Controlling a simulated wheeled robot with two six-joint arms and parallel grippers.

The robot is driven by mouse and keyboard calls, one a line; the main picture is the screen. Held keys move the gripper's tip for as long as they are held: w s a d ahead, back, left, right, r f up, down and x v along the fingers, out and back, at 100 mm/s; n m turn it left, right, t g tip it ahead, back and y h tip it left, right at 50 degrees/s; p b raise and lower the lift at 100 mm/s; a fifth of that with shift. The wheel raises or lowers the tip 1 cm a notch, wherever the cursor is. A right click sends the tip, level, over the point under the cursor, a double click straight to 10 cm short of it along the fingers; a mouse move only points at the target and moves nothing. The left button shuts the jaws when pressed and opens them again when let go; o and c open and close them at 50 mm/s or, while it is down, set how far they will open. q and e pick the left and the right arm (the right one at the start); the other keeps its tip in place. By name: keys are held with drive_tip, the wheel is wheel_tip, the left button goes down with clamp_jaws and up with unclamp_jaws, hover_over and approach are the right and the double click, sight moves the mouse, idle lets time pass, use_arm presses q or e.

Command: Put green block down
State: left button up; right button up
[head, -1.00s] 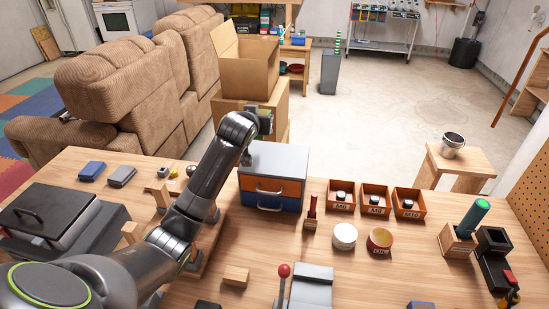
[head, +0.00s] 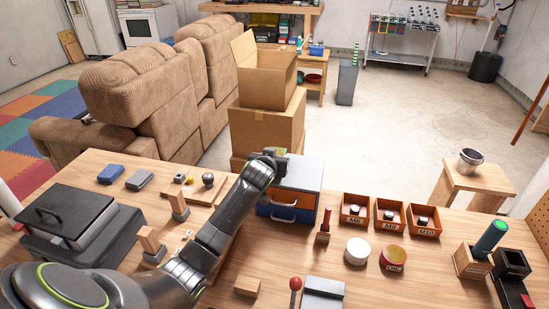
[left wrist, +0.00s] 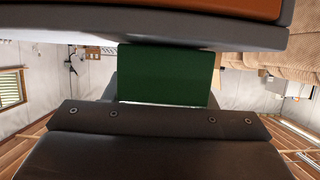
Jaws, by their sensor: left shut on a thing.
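My left arm reaches in from the left in the head view, and its gripper (head: 273,154) is beside the left end of the top of the drawer cabinet (head: 303,172). The gripper covers part of the cabinet. The green block (left wrist: 167,75) shows large and close in the left wrist view, held in the left gripper. In the head view the block is mostly hidden by the gripper. I cannot tell whether the block touches the cabinet top. My right gripper is not in view.
Stacked cardboard boxes (head: 266,125) stand just behind the gripper. Orange bins (head: 389,228), a white round container (head: 358,250) and a red bowl (head: 393,258) are right of the cabinet. Wooden blocks (head: 150,243) stand left of my arm.

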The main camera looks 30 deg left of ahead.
use_arm(q)
drive_tip(key=o, duration=1)
drive_tip(key=shift+f, duration=0.1)
drive_tip(key=shift+s+r, duration=0.1)
drive_tip(key=shift+r, duration=0.1)
drive_tip(key=v, duration=1.2)
drive_tip(key=shift+f, duration=0.1)
